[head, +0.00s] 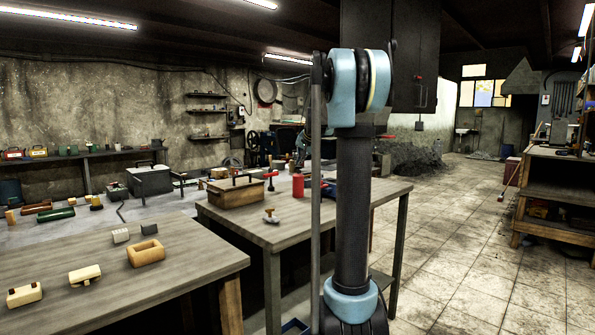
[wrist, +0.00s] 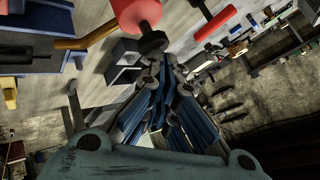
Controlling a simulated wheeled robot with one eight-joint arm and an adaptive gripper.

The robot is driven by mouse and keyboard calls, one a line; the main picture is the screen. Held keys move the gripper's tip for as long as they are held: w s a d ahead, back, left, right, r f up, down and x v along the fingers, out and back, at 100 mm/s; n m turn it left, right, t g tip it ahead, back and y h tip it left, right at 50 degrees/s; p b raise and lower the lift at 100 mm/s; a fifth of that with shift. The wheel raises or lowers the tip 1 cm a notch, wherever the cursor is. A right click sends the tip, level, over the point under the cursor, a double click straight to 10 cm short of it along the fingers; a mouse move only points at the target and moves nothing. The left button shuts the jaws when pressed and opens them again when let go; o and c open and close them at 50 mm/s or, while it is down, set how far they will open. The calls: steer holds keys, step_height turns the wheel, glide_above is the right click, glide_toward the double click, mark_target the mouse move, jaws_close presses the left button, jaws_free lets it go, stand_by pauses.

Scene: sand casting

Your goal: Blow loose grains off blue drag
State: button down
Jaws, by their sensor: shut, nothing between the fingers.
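My gripper (wrist: 166,75) is shut and empty in the wrist view, its dark linked fingers pointing up the picture. In the head view my own arm hides most of it. A dark blue piece (head: 328,190), possibly the blue drag, lies on the middle table, partly hidden behind my arm. Dark blue parts (wrist: 30,52) also show at the left of the wrist view; I cannot tell whether they are the same piece. A red cylinder (head: 298,186) stands on that table. A red body with a black end (wrist: 130,14) shows just beyond my fingertips. No loose grains can be made out.
The middle table (head: 285,235) also carries a wooden box (head: 236,192) and a small wood-handled tool (head: 271,215). The near left table (head: 190,262) holds several wooden pieces. A shelf unit (head: 552,190) stands at right. The tiled floor (head: 455,250) between is clear.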

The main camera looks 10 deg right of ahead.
steer(key=shift+f, duration=0.95)
stand_by(1.1)
steer(key=shift+r, duration=1.5)
steer(key=shift+r, duration=2.5)
